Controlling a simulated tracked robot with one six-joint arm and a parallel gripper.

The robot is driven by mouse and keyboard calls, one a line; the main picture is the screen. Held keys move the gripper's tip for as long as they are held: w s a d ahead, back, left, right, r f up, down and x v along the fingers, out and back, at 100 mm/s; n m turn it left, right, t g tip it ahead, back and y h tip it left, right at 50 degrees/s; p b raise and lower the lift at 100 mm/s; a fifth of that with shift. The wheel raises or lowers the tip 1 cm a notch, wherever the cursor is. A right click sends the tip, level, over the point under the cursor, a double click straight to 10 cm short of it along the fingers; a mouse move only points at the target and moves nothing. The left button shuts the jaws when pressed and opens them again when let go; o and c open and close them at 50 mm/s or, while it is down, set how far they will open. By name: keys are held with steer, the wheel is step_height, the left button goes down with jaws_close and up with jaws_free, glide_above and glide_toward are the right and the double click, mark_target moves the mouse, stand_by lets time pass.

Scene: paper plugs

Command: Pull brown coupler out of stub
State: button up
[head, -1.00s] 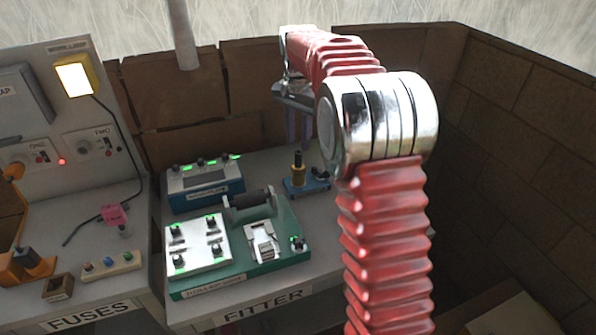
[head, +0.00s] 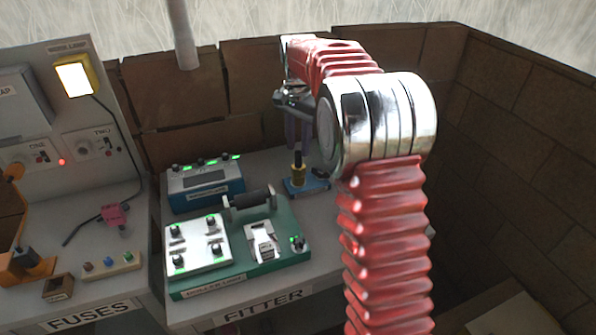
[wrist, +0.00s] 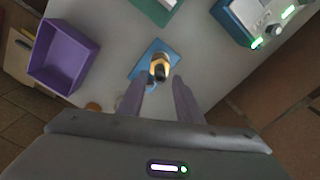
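The brown coupler appears to be the yellow-brown, dark-topped cylinder (head: 298,171) standing upright on a small blue base (head: 316,185) on the bench. In the wrist view, the cylinder (wrist: 159,66) shows from above as a tan ring with a dark centre, on the blue base (wrist: 141,68). I cannot tell where coupler and stub meet. My gripper (head: 299,142) hangs above it with purple fingers pointing down. In the wrist view my gripper (wrist: 161,80) is open, with fingers apart and nothing between them; the cylinder lies just beyond the fingertips.
A purple open box (wrist: 64,57) lies left in the wrist view, with a small brown round thing (wrist: 93,107) near it. A green board (head: 288,258) with a roller and a blue device (head: 206,187) stand left of the cylinder. A brick wall (head: 520,130) rises at right.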

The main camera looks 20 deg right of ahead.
steer(key=shift+f, duration=1)
jaws_close()
stand_by(0.4)
stand_by(0.4)
